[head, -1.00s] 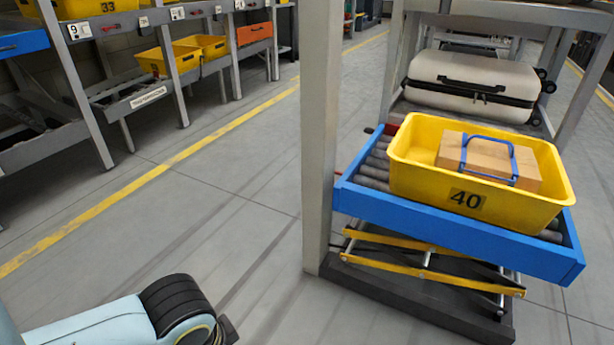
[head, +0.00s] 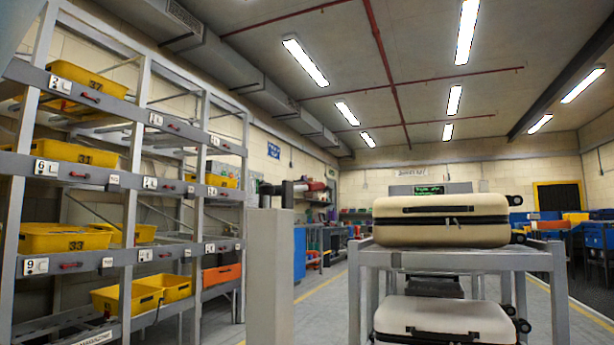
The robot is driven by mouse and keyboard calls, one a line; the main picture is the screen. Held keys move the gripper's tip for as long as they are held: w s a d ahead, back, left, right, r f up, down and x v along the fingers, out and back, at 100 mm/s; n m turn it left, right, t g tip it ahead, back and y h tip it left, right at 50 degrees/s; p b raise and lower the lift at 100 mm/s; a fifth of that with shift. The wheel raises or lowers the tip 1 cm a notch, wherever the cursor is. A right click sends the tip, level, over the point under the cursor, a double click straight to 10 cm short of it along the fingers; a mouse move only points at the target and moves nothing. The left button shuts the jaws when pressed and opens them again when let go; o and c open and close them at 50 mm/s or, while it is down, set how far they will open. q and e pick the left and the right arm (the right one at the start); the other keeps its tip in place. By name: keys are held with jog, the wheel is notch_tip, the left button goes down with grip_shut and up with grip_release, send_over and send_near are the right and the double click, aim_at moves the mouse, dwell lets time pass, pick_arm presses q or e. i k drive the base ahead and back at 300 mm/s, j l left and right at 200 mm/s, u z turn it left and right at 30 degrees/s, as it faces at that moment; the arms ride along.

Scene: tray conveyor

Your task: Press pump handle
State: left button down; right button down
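No pump handle can be made out in the current head view. The blue-edged roller lift and the yellow tray marked 40 are outside this view, which is tilted up toward the room. Neither of my grippers is in view.
A grey post (head: 270,278) stands at centre. At right, a grey metal rack (head: 460,257) holds a cream suitcase (head: 441,221) on top and another suitcase (head: 445,320) lower down. Shelving (head: 135,150) with several yellow trays fills the left. Open floor (head: 322,310) runs between post and rack.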

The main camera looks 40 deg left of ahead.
aim_at(313, 186)
jog(key=i+u, duration=0.2)
jog(key=i, duration=0.2)
jog(key=i+l+u, duration=0.2)
jog(key=i, duration=0.25)
jog(key=i+l+u, duration=0.15)
jog(key=i, duration=0.25)
